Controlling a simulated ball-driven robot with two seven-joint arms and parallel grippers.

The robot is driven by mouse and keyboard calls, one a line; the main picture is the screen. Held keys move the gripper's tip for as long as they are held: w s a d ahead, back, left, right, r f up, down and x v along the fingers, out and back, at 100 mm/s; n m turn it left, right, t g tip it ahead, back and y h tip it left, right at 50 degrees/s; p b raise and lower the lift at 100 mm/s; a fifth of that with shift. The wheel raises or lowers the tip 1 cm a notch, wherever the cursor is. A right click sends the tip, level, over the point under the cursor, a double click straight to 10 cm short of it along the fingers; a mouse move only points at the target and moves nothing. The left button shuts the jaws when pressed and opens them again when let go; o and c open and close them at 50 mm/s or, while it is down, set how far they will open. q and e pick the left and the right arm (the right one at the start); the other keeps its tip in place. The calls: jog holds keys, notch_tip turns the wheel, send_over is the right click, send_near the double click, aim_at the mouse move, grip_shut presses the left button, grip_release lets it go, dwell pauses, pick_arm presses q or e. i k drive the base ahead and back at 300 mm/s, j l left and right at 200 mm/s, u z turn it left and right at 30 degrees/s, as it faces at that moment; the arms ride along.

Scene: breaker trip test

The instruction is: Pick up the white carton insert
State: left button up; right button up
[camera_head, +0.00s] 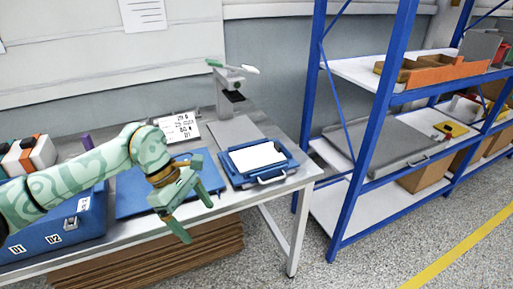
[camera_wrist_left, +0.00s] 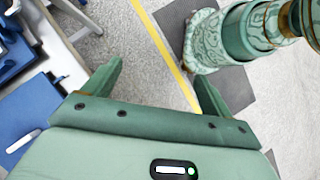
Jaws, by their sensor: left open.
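A flat white piece (camera_head: 258,157), which looks like the white carton insert, lies in a blue tray (camera_head: 283,174) with a handle at the right end of the bench. My left gripper (camera_head: 197,216) is open and empty, with its fingers apart near the front edge of the bench, left of and nearer than the tray. In the left wrist view my left gripper (camera_wrist_left: 157,72) has only floor between its fingers. The white piece cannot be made out clearly there. My right gripper is not in view.
A blue mat (camera_head: 137,195) lies under my left arm. A blue case (camera_head: 70,224) stands at the left. A display sign (camera_head: 179,128) and a grey stand (camera_head: 229,95) are behind. A blue-framed shelf rack (camera_head: 365,130) stands right of the bench, with floor between.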

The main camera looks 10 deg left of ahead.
aim_at(249, 159)
jog(key=i+j, duration=0.85)
jog(key=i, duration=0.2)
